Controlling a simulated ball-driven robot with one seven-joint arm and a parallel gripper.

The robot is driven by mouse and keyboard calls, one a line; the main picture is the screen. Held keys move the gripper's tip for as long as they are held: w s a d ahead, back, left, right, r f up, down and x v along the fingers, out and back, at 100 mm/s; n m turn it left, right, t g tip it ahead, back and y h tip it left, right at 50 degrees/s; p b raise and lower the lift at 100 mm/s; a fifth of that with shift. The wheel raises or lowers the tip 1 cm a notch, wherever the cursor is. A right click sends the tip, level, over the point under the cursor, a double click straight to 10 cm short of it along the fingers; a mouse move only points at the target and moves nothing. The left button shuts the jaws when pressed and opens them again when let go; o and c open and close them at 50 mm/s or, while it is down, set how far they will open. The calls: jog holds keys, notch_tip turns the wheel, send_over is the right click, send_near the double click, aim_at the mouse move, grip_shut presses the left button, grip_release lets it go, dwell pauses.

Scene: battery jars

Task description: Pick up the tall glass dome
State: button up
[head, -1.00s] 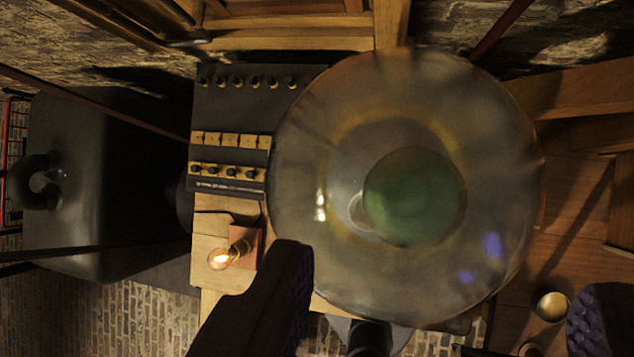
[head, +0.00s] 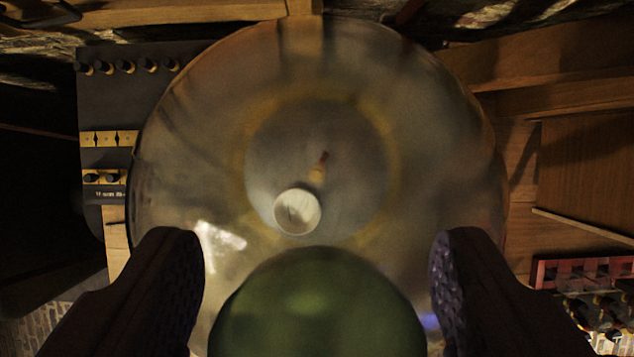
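The tall glass dome (head: 215,130) is seen from almost straight above in the head view and fills the middle of the picture. A round green knob (head: 318,310), which looks like its top, is close to the camera at the bottom centre. Through the clear glass I see a small white round piece (head: 297,211) and a thin brownish piece (head: 320,166). My gripper (head: 318,243) is open, with one dark ridged finger on each side of the green knob. Gaps show between the fingers and the knob. The dome's lower edge is partly hidden by the knob and fingers.
A dark panel (head: 110,95) with brass fittings and black knobs stands close to the dome's left. Wooden boards (head: 560,180) lie to the right. A red rack (head: 585,272) is at the lower right, near my right finger.

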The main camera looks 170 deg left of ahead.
grip_shut()
jog(key=shift+r, duration=0.1)
